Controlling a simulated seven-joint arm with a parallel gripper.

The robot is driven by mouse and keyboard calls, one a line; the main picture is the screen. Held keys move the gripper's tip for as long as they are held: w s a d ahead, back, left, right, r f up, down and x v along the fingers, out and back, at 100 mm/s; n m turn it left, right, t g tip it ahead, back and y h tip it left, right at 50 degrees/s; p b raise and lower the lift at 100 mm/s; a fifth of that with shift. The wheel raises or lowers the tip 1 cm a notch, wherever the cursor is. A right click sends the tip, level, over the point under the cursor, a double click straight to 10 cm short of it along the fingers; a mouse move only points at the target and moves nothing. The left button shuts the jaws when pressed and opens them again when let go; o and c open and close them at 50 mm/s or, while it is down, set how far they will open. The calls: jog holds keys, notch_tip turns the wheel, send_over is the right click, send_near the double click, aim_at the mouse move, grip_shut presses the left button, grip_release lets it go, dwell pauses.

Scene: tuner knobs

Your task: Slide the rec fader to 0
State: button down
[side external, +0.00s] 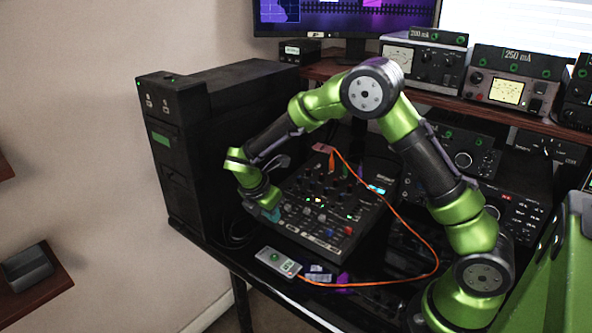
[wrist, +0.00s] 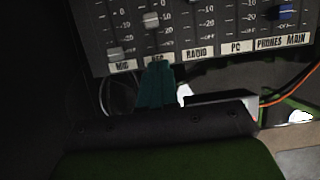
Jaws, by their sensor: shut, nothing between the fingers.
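The mixer (side external: 318,205) lies on the desk, and its fader strip (wrist: 212,48) shows upside-up in the wrist view with labels MIC, REC, RADIO, PC, PHONES and MAIN. The rec fader (wrist: 150,19) has a pale cap near the top edge of the wrist view, above the REC label; its exact scale reading is too blurred to tell. My gripper (wrist: 158,66) has teal fingers, shut and empty. Its tips overlap the lower part of the REC label, below the cap and apart from it. In the side view my gripper (side external: 269,214) is at the mixer's left edge.
The mic fader (wrist: 115,53) has a pale cap lower down, just left of my fingertips. A grey remote-like box (side external: 278,262) lies in front. A black tower (side external: 215,140) stands behind left.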

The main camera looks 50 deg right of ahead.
aim_at(287, 206)
jog(key=shift+d+r, duration=0.15)
jog(key=shift+d, duration=0.65)
jog(key=shift+d+r, duration=0.15)
jog(key=shift+d, duration=0.6)
jog(key=shift+d, duration=0.1)
jog(key=shift+d+r, duration=0.1)
jog(key=shift+d, duration=0.7)
